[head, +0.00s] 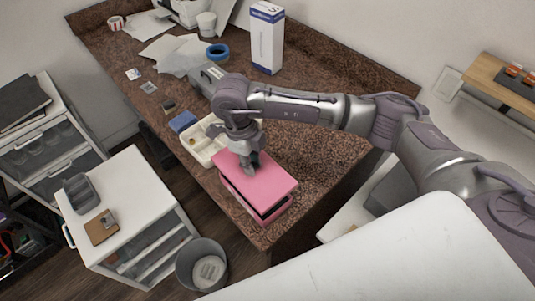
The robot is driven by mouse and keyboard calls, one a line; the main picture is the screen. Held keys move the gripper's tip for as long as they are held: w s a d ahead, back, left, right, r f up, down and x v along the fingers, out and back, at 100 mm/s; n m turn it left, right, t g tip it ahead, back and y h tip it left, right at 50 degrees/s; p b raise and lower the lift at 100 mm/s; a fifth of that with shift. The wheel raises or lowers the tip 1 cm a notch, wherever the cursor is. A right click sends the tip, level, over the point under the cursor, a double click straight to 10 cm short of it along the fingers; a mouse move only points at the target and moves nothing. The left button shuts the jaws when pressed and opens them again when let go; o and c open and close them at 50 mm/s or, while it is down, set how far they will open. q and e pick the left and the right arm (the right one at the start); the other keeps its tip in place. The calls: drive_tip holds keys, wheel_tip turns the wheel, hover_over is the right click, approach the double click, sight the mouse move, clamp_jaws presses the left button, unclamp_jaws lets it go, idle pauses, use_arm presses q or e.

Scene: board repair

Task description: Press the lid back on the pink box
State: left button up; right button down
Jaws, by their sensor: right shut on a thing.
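The pink box (238,197) stands near the front corner of the brown speckled countertop. Its pink lid (265,180) lies over the top, and a dark gap shows between lid and box at the front right corner, so the lid looks tilted there. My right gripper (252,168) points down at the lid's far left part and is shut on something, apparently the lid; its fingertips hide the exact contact. My left gripper is not in view.
A cream compartment tray (204,153) stands right behind the box. A white and blue carton (266,40) stands farther back. A bin (201,264) and white drawer unit (135,205) stand below on the left. The countertop (320,150) right of the box is clear.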

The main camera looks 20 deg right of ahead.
drive_tip(key=shift+w+d+f+b, duration=0.1)
drive_tip(key=shift+f+b, duration=0.1)
drive_tip(key=shift+f, duration=0.15)
drive_tip(key=shift+d+f+b, duration=0.1)
drive_tip(key=shift+f+b, duration=0.05)
drive_tip(key=shift+f, duration=0.5)
drive_tip(key=shift+f+b, duration=0.35)
drive_tip(key=shift+f, duration=0.05)
drive_tip(key=shift+f+b, duration=0.45)
drive_tip(key=shift+f, duration=0.35)
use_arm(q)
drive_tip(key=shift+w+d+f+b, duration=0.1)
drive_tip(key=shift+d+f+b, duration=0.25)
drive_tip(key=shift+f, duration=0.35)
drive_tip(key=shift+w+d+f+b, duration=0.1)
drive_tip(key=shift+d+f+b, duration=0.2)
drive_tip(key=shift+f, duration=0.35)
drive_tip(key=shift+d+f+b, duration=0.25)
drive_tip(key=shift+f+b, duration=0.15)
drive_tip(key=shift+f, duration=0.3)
use_arm(e)
drive_tip(key=shift+f, duration=1.15)
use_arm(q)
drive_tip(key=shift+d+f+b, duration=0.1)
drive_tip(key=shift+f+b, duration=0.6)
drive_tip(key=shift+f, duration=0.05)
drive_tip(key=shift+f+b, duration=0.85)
use_arm(e)
drive_tip(key=shift+f, duration=0.85)
